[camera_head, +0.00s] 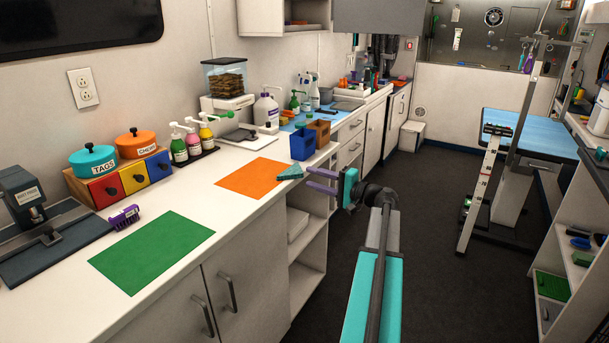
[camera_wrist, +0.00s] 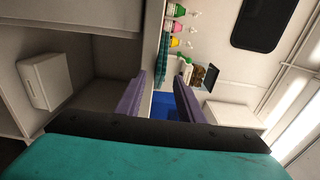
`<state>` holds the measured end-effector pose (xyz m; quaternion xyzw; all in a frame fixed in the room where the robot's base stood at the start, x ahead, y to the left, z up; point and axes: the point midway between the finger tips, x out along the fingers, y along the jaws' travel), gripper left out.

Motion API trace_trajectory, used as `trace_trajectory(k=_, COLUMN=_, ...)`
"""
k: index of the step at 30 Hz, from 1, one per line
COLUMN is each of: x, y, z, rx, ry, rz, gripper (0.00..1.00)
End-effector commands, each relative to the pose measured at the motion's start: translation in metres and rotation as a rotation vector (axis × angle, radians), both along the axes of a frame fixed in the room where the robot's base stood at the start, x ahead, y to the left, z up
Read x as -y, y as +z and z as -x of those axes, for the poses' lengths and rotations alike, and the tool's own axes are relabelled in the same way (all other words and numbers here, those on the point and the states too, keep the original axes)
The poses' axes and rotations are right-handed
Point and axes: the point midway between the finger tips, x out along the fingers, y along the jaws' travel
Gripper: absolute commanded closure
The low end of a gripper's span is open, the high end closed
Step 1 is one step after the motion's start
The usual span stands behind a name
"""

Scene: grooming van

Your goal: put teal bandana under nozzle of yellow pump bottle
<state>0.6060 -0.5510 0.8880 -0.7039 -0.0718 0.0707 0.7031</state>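The teal bandana (camera_head: 290,173) is a small folded piece at the counter's front edge, just right of the orange mat. My gripper (camera_head: 308,179) is open, with its purple fingers pointing at the bandana and their tips close to it. In the wrist view the bandana (camera_wrist: 163,62) shows as a narrow teal strip beyond the gap between my fingertips (camera_wrist: 160,78); nothing is held. The yellow pump bottle (camera_head: 206,132) stands upright at the right end of a row of pump bottles on a dark tray, its white nozzle on top. It also shows in the wrist view (camera_wrist: 175,43).
A pink bottle (camera_head: 194,142) and a green bottle (camera_head: 179,150) stand beside the yellow one. The orange mat (camera_head: 247,178) and green mat (camera_head: 150,252) lie bare. A blue bin (camera_head: 303,144) and brown bin (camera_head: 320,132) stand behind the bandana. Open shelves (camera_head: 307,270) lie below.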

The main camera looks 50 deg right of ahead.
Motion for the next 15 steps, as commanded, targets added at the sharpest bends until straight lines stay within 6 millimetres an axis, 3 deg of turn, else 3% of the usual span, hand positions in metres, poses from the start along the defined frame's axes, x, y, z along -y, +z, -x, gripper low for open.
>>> trace_trajectory(k=9, x=0.009, y=0.006, z=0.050, rx=0.011, ry=-0.001, rz=-0.001, gripper=0.65)
trace_trajectory(k=15, x=0.014, y=0.008, z=0.072, rx=0.015, ry=0.000, rz=-0.002, gripper=0.65)
